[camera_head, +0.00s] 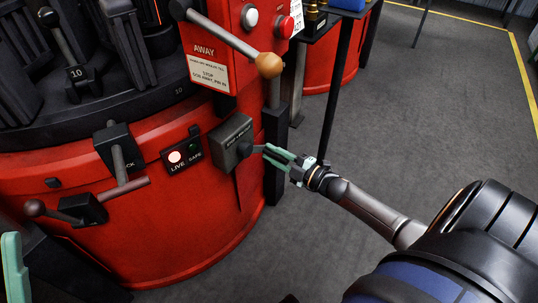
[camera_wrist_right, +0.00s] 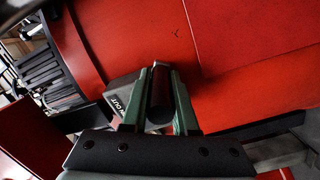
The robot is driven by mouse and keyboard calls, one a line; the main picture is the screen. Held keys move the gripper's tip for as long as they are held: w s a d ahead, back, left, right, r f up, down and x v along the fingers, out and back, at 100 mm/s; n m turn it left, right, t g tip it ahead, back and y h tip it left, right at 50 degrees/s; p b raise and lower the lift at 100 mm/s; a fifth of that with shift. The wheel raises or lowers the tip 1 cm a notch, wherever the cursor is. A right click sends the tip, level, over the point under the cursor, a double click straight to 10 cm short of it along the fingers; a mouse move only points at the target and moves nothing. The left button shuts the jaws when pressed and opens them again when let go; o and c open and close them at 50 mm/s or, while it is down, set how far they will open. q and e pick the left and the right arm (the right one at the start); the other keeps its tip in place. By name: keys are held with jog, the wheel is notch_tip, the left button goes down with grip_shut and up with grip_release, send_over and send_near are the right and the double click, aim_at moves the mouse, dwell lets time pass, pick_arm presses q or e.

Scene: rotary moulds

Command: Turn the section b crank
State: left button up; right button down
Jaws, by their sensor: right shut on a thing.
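A grey box (camera_head: 231,141) with a lettered front sits on the red machine's side, and a short dark crank handle (camera_head: 256,149) sticks out of it. My right gripper (camera_head: 267,153) has its green fingers shut on this handle. In the right wrist view the dark handle (camera_wrist_right: 160,92) lies between the two green fingers, beside the grey box (camera_wrist_right: 121,94), whose lettering shows only partly. I cannot read a section b mark. A green finger of my left gripper (camera_head: 14,268) shows at the left edge; its other finger is hidden.
The red machine (camera_head: 160,225) also carries a LIVE/SAFE panel (camera_head: 183,154) with a lit lamp, a lever with a brown bar (camera_head: 122,186), and a long lever with an orange knob (camera_head: 269,65) above the box. A dark post (camera_head: 276,165) stands close behind my fingers. Grey floor at right is clear.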

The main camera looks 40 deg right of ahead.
pick_arm(q)
jog(key=shift+m, duration=0.3)
jog(key=r+p, duration=0.5)
jog(key=shift+a+r, duration=0.25)
pick_arm(e)
jog(key=r+n, duration=0.3)
jog(key=n, duration=0.1)
jog(key=r+n, duration=0.3)
jog(key=n, duration=0.1)
jog(key=d+r+n, duration=0.1)
jog(key=r+n, duration=0.2)
jog(key=r, duration=0.1)
jog(key=shift+w+n, duration=0.15)
jog(key=shift+n, duration=0.25)
pick_arm(q)
jog(key=shift+r, duration=0.1)
pick_arm(e)
jog(key=shift+a, duration=0.2)
jog(key=c, duration=0.7)
grip_release()
jog(key=shift+s+d, duration=0.1)
jog(key=shift+s, duration=0.1)
